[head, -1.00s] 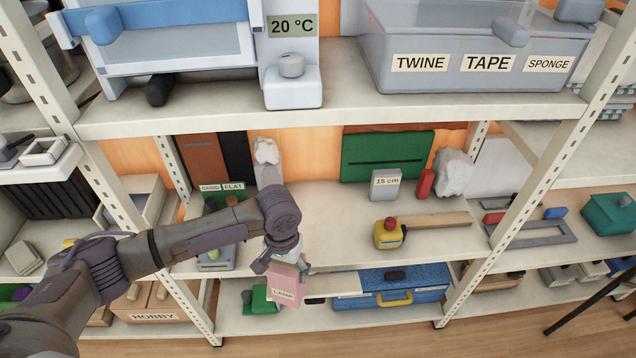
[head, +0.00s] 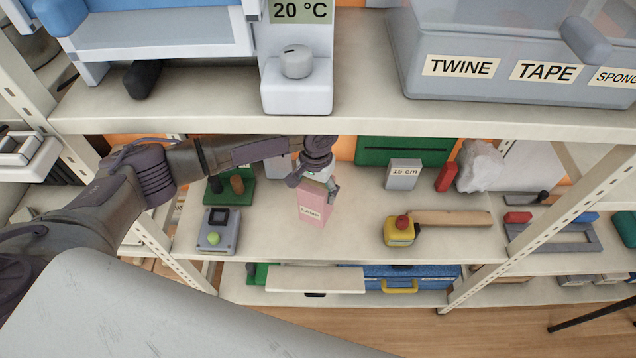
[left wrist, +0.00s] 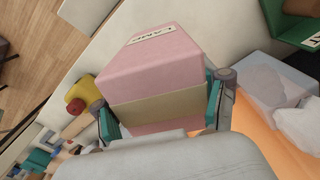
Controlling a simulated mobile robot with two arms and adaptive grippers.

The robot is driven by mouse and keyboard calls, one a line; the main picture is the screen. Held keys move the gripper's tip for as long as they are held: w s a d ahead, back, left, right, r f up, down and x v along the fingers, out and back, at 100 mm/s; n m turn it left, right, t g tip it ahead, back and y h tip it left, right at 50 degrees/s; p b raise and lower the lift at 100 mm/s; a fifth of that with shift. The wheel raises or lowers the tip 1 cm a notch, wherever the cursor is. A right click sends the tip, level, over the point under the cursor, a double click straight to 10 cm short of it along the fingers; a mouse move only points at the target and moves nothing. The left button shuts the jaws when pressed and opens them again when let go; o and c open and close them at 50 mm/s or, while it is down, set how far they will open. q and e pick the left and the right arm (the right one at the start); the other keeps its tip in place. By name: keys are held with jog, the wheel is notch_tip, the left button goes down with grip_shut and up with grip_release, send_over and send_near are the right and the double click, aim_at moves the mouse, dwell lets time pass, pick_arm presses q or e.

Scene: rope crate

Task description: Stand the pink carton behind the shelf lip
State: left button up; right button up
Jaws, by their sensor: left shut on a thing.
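The pink carton (head: 314,205), with a white label, is in my left gripper (head: 318,182) over the middle shelf in the head view. The gripper is shut on its upper part, and the carton hangs close to upright with a slight tilt. I cannot tell whether its base touches the shelf. In the left wrist view the carton (left wrist: 165,80) sits between the two teal-padded fingers (left wrist: 160,112). The middle shelf (head: 290,240) has a pale front edge, and the carton appears inside that edge. My right gripper is not in view.
A grey box with a green button (head: 218,230) stands left of the carton. A yellow box with a red button (head: 400,231) and a wooden bar (head: 450,218) lie right. A grey 15 cm block (head: 404,174) stands behind. The upper shelf (head: 400,115) is above my arm.

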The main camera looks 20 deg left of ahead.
pick_arm(q)
jog(key=shift+s+r, duration=0.15)
jog(key=shift+p, duration=0.85)
notch_tip(320, 180, down, 4)
jog(key=shift+f+b, duration=0.2)
jog(key=shift+b, duration=1.05)
jog(key=shift+w+f, duration=0.2)
jog(key=shift+f, duration=0.45)
jog(key=shift+f+b, duration=0.25)
jog(key=shift+b, duration=0.15)
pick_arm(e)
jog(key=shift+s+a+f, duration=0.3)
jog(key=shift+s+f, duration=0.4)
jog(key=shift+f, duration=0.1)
pick_arm(q)
jog(key=shift+f, duration=0.1)
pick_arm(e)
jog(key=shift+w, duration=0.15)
pick_arm(q)
jog(key=shift+f, duration=0.4)
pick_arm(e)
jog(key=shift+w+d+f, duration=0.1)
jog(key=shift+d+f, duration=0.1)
